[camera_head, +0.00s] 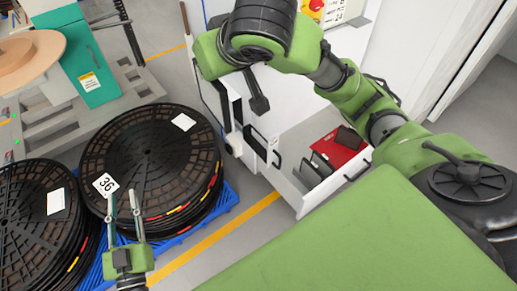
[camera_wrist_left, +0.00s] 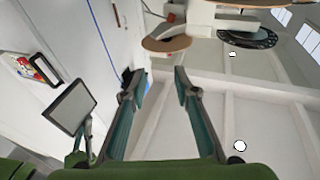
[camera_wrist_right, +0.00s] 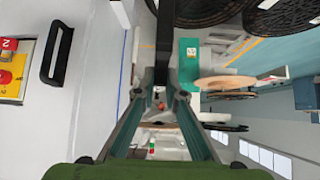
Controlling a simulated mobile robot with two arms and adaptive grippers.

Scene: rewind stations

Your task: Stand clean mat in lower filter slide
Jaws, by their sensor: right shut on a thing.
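My right gripper (camera_wrist_right: 160,85) is shut on a dark, thin thing (camera_wrist_right: 165,35), seen edge-on in its wrist view. The left wrist view shows a grey panel with a black frame (camera_wrist_left: 71,106) at a teal finger, apparently this held mat, in the air before the white cabinet. In the head view my right arm hides most of that gripper. An open white drawer (camera_head: 300,204) low on the cabinet holds dark upright panels (camera_head: 320,164) and a red piece (camera_head: 340,153). I cannot tell which slot is the lower filter slide. My left gripper (camera_head: 124,194) is open and empty, over the reels.
Large black reels (camera_head: 150,150) stand on blue pallets (camera_head: 225,197) at the left. A teal machine (camera_head: 85,55) with a tan disc stands behind them. A black handle (camera_wrist_right: 57,53) and red button (camera_wrist_right: 5,77) are on the cabinet. Grey floor lies between reels and drawer.

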